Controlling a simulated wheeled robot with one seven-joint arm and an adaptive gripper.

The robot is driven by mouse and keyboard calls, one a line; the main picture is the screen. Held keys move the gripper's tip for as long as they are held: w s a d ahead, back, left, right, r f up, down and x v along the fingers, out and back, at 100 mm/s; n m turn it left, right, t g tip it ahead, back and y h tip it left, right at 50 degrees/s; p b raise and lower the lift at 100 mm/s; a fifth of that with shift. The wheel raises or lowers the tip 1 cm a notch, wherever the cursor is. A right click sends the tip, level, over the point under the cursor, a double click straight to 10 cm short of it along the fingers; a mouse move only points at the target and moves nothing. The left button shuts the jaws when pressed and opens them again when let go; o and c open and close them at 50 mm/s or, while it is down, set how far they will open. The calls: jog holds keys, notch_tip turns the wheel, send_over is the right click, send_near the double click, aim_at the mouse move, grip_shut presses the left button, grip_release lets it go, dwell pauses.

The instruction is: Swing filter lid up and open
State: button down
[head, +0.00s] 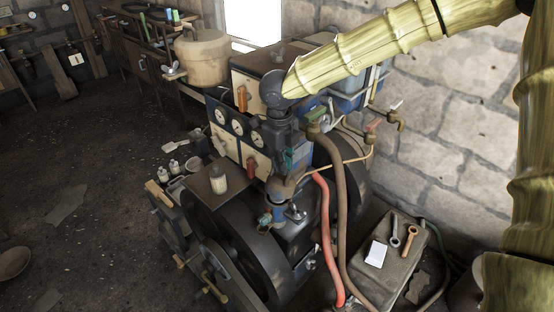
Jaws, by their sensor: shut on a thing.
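My arm comes in from the upper right and its dark wrist points down over the engine. My gripper (280,192) is low in front of the engine block, above the black wheel, and looks closed on a small part there. That part is mostly hidden by the gripper and too small to make out; I cannot tell for certain that it is the filter lid, nor whether the lid is tilted. A blue fitting (276,214) shows just below the fingers.
A red hose (325,225) and a brown hose (342,215) run down close to the right of the gripper. The large black wheel (240,258) is below. A beige pot (202,55) stands at the back left. A grey box (398,262) with wrenches is at right.

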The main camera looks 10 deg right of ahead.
jog(key=shift+w+d+r+p, duration=0.15)
jog(key=shift+w+d+p, duration=0.15)
jog(key=shift+d+p, duration=0.3)
jog(key=shift+w+d, duration=0.1)
jog(key=shift+d, duration=0.15)
jog(key=shift+f, duration=0.2)
jog(key=c, duration=1.9)
grip_release()
jog(key=o, duration=0.4)
jog(key=shift+f, duration=0.1)
jog(key=shift+w, duration=0.15)
